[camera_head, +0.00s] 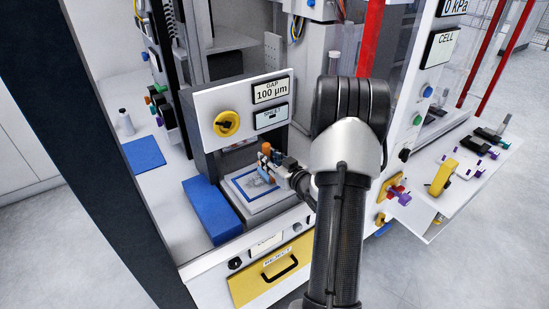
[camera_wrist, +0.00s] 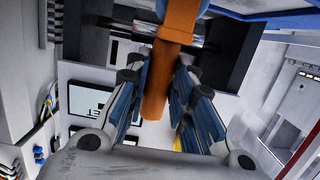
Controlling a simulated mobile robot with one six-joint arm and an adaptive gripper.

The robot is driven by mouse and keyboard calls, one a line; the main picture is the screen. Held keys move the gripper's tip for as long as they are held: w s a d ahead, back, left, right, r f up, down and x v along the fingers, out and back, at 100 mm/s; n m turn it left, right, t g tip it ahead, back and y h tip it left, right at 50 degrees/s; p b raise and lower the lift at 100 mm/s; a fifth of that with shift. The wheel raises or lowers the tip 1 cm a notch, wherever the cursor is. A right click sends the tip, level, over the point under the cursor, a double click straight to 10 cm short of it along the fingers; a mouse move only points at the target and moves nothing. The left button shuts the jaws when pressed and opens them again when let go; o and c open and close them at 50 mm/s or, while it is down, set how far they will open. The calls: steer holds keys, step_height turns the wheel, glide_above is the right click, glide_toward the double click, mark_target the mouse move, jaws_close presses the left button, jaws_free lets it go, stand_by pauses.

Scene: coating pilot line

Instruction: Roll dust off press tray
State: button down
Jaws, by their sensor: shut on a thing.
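The press tray (camera_head: 262,203) is a pale slab with a blue-edged square on it, under the press at the middle of the head view. Grey marks show inside the square; I cannot tell how much of them is dust. My gripper (camera_head: 269,164) is over the tray's right part, shut on an orange handle (camera_head: 266,148). In the wrist view the orange handle (camera_wrist: 155,92) runs between the blue-padded fingers of my gripper (camera_wrist: 165,82). The handle looks like that of a roller, but its roller end is not clear. I cannot tell whether it touches the tray.
A blue block (camera_head: 211,210) stands just left of the tray. A yellow drawer (camera_head: 272,276) is below. A side shelf (camera_head: 470,185) at right holds several small tools. A blue mat (camera_head: 143,153) lies at left.

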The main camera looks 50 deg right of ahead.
steer(key=shift+w+a, duration=0.3)
steer(key=shift+a, duration=0.75)
steer(key=shift+w+a, duration=0.25)
steer(key=shift+a, duration=0.8)
steer(key=shift+w+a, duration=0.15)
steer(key=shift+a, duration=0.6)
steer(key=shift+w+a, duration=0.15)
steer(key=shift+a, duration=0.55)
steer(key=shift+s, duration=0.15)
steer(key=shift+s+d, duration=0.1)
steer(key=shift+d, duration=0.05)
steer(key=shift+s+d, duration=0.45)
steer(key=shift+d, duration=1.55)
steer(key=shift+s+d, duration=0.5)
steer(key=shift+d, duration=1.55)
steer(key=shift+s+d, duration=0.45)
steer(key=shift+d, duration=1.55)
steer(key=shift+w, duration=0.1)
steer(key=shift+w, duration=0.1)
